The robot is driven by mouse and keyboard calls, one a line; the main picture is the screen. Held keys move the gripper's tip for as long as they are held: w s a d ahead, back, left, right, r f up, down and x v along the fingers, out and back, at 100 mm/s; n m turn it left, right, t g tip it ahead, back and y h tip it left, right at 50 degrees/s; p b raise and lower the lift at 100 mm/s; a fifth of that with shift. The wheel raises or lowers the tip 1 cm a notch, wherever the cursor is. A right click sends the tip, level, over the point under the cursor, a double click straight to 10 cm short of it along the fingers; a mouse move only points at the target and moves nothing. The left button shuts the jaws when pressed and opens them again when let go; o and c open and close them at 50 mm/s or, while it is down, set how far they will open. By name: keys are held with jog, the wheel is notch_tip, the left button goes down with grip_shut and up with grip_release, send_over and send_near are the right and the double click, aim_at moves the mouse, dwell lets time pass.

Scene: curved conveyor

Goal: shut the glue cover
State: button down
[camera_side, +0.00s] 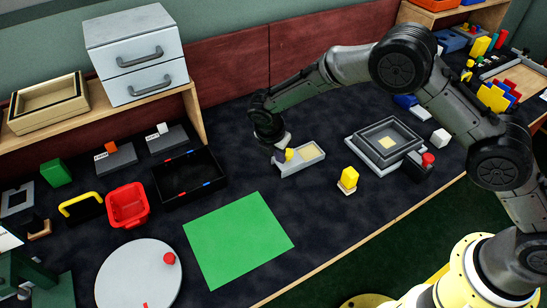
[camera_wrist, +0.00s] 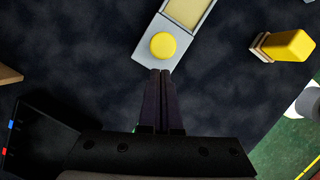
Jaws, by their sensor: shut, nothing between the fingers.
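The glue box is a small grey tray (camera_side: 304,168) in the middle of the dark table. Its grey cover (camera_wrist: 146,58) carries a round yellow knob (camera_wrist: 163,46), which also shows in the side view (camera_side: 289,155). The cover lies over one end, and a pale yellow recess (camera_wrist: 187,10) lies exposed at the other end. My gripper (camera_wrist: 161,72) is shut and empty. Its fingertips are beside the covered end, close to the knob; I cannot tell whether they touch the cover.
A yellow block on a small wooden base (camera_side: 348,180) stands to the right. A black tray (camera_side: 190,175) lies to the left, and a green mat (camera_side: 238,238) in front. A grey stepped fixture (camera_side: 384,145) is further right. Table around the glue box is clear.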

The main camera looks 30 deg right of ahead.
jog(key=shift+w+d, duration=0.15)
jog(key=shift+d, duration=0.2)
jog(key=d, duration=0.8)
jog(key=shift+d, duration=0.3)
